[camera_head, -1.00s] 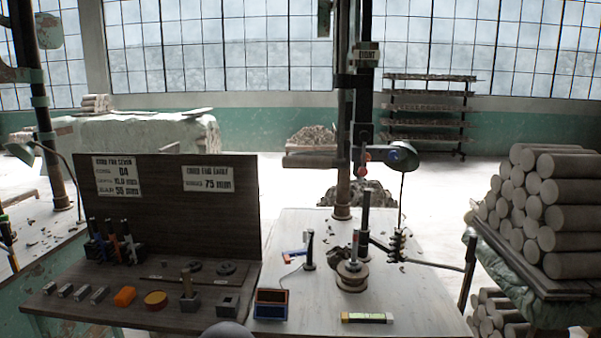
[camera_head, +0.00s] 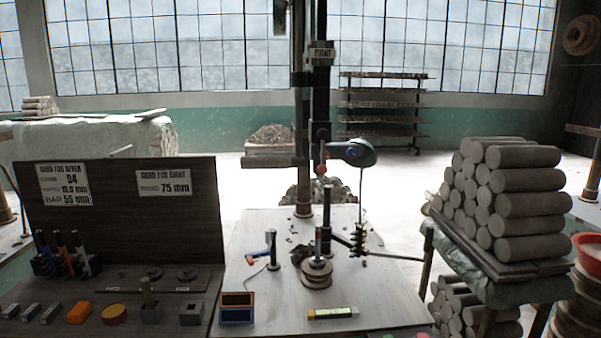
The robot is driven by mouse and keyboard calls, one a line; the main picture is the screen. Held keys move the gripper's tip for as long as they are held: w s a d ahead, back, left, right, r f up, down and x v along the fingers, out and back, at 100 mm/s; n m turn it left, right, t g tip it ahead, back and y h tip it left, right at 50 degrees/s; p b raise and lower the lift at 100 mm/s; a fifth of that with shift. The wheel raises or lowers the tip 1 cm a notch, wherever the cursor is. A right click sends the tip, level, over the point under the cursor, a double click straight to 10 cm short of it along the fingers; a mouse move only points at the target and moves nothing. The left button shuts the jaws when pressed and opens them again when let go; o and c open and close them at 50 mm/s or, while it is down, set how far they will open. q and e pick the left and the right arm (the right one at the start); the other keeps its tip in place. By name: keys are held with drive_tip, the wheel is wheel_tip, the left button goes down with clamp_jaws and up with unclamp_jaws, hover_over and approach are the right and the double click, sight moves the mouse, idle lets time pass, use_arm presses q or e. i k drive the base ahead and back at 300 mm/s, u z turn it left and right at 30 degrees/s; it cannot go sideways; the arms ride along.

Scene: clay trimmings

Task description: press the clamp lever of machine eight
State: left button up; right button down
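Below is a round stacked base (camera_head: 317,273) with an upright rod. A thin dark bar (camera_head: 395,257) reaches out to the right from a black ribbed part (camera_head: 358,240). A small blue and red handle (camera_head: 260,256) sits at left by a short black post (camera_head: 272,250). I cannot tell which of these is the clamp lever. Neither gripper is in view.
A dark board (camera_head: 120,215) with two signs stands at left behind tools and small blocks. A blue and orange box (camera_head: 237,307) and a yellow-green bar (camera_head: 333,313) lie at the bench front. Stacked clay cylinders (camera_head: 530,200) stand at right, beside a red bowl (camera_head: 587,250).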

sight(323, 154)
drive_tip(key=u, duration=0.05)
drive_tip(key=i, duration=1)
drive_tip(key=z, duration=0.05)
